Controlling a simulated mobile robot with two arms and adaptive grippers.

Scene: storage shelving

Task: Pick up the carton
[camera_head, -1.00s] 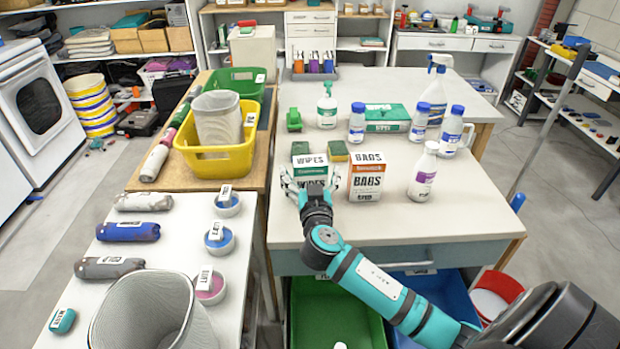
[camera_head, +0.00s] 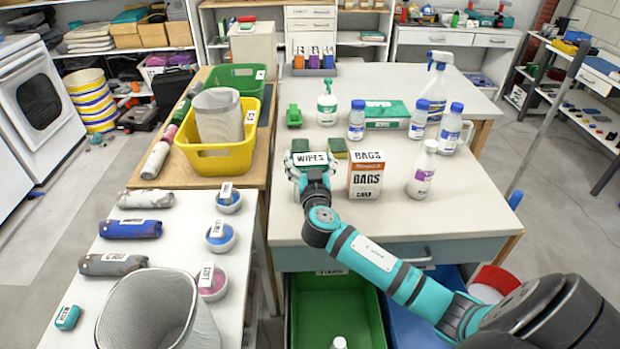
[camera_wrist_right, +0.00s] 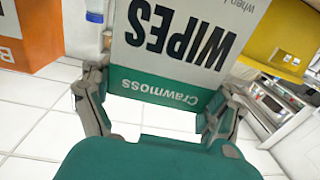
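The white and green WIPES carton (camera_head: 310,158) stands upright on the white worktable. My right gripper (camera_head: 311,175) reaches it from the front, with one finger at each side, and hides its lower front. In the right wrist view the carton (camera_wrist_right: 175,45) fills the space between the fingers of the right gripper (camera_wrist_right: 160,105). Both fingers appear to touch its sides, so the gripper looks shut on it. I cannot see the carton clear of the table. My left gripper is not in view.
An orange and white BAGS box (camera_head: 366,176) stands close on the right. A white bottle (camera_head: 422,172) is further right. A green bin (camera_head: 335,305) is below the table edge. The table's front right is clear.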

